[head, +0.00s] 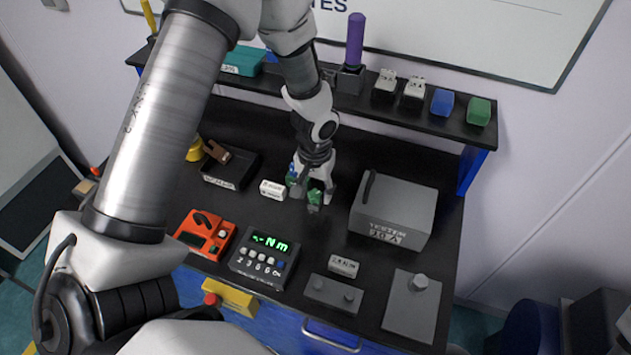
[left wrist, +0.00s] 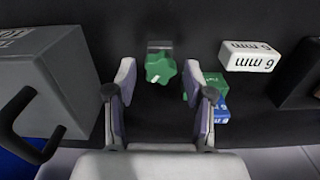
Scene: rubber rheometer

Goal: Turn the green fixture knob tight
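The green fixture knob (head: 314,198) is lobed with a pale mark on top. It sits on the black bench top, partly hidden by my gripper in the head view. In the left wrist view the knob (left wrist: 160,68) lies between the fingertips, with a gap on each side. My left gripper (head: 315,188) points down over it and is open; both fingers show in the left wrist view (left wrist: 160,78). A dark grey block (left wrist: 160,45) shows just beyond the knob. My right gripper is not in view.
A white 6 mm block (left wrist: 253,57) and small green (left wrist: 189,84) and blue (left wrist: 221,109) pieces lie close by. A grey tester box (head: 394,211) stands right of the gripper. A torque display (head: 264,259) and orange device (head: 204,235) are in front. A shelf (head: 425,112) runs behind.

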